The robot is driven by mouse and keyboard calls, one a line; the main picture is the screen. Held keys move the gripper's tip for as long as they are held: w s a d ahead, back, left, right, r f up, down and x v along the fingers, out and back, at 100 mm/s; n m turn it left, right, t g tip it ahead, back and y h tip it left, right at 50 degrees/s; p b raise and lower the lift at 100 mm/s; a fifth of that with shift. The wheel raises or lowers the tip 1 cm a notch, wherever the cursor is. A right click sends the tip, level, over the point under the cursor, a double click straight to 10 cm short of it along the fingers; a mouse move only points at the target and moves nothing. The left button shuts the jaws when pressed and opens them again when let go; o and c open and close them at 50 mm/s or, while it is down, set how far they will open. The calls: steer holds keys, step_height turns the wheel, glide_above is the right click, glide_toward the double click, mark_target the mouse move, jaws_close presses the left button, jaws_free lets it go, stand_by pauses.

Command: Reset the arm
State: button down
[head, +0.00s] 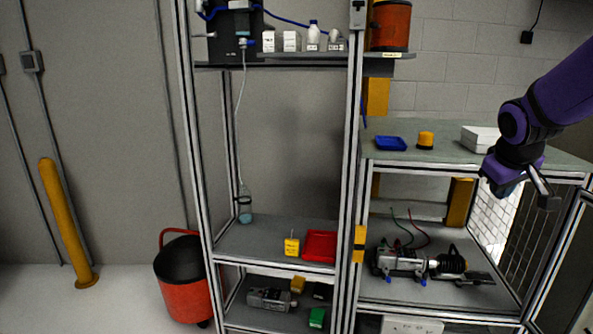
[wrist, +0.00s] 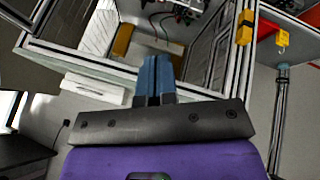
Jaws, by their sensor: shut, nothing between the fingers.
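My purple arm comes in from the upper right of the head view. My gripper (head: 507,187) hangs at the front right of the workbench. In the wrist view my gripper (wrist: 156,74) has its two blue fingers together with nothing between them. The fingers point towards the open lower bay of the bench frame and seem clear of every object.
The bench top (head: 455,150) holds a blue tray (head: 391,143), a yellow cylinder (head: 425,140) and a white box (head: 480,138). A motor assembly (head: 405,262) sits on the shelf below. A red tray (head: 320,246) and a yellow block (head: 291,247) lie on the left rack.

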steer(key=s+a+r+y, duration=0.1)
steer(key=s+a+r, duration=0.1)
steer(key=s+a, duration=0.5)
steer(key=s+a+r+m+y, duration=0.1)
steer(key=s+a, duration=0.6)
steer(key=s, duration=0.8)
steer(key=shift+a+r+m+y, duration=0.2)
steer(key=shift+r+m+y, duration=0.1)
steer(key=shift+r+y, duration=0.35)
